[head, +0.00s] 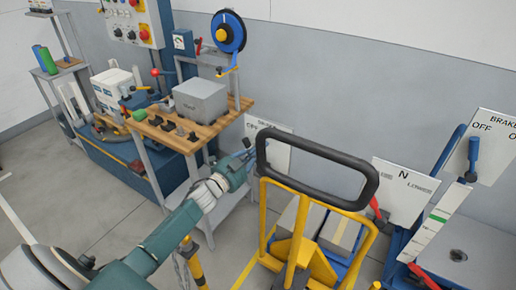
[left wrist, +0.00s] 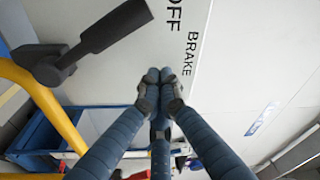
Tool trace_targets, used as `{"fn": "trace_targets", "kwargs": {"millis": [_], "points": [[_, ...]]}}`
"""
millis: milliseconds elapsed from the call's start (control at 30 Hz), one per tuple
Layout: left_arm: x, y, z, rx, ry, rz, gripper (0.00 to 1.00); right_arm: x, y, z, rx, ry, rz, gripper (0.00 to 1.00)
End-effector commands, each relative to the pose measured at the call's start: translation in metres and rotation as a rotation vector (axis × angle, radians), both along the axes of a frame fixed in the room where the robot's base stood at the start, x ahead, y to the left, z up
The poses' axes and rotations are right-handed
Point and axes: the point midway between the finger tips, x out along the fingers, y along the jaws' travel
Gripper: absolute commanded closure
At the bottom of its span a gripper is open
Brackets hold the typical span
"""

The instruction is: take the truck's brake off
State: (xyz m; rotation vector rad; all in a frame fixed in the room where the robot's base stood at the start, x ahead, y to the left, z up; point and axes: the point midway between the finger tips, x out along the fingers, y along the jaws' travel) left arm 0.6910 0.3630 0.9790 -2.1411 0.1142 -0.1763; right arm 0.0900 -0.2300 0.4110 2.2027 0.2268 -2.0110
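The yellow-framed truck (head: 297,230) with a black loop handle (head: 372,180) stands at the middle front in the head view. A brake plate (head: 280,160) behind the loop is partly hidden. In the left wrist view the plate (left wrist: 235,70) reads OFF and BRAKE. A black lever (left wrist: 100,32) is joined to the yellow tube there; its free end points up and right, towards the OFF side. My left gripper (head: 246,150) is just left of the loop. Its fingertips (left wrist: 160,82) are together, with nothing seen between them, in front of the plate and apart from the lever.
A second brake plate (head: 494,140) with a blue lever (head: 473,158) stands at the right. A plate marked N and LOWER (head: 405,195) has a red handle (head: 376,209) beside it. A wooden-topped workbench (head: 205,131) with a grey box (head: 200,100) stands behind my left arm.

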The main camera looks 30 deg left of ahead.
Motion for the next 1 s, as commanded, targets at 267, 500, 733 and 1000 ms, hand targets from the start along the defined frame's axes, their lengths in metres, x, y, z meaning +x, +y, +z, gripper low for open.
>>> {"fn": "trace_targets", "kwargs": {"millis": [267,500,733,1000], "points": [[-0.062,0.011,-0.014,0.003,0.010,0.001,1.00,0.000,-0.021,-0.016,-0.023,0.001,0.005,0.60],[-0.088,0.015,-0.013,0.002,0.007,0.002,1.00,0.001,0.002,-0.021,0.002,-0.001,-0.002,0.60],[-0.092,0.015,-0.012,0.002,0.007,0.002,1.00,0.001,0.002,-0.020,0.002,-0.001,0.001,0.60],[-0.092,0.015,-0.012,0.002,0.007,0.002,1.00,0.001,-0.002,-0.020,-0.003,-0.002,0.002,0.60]]}}
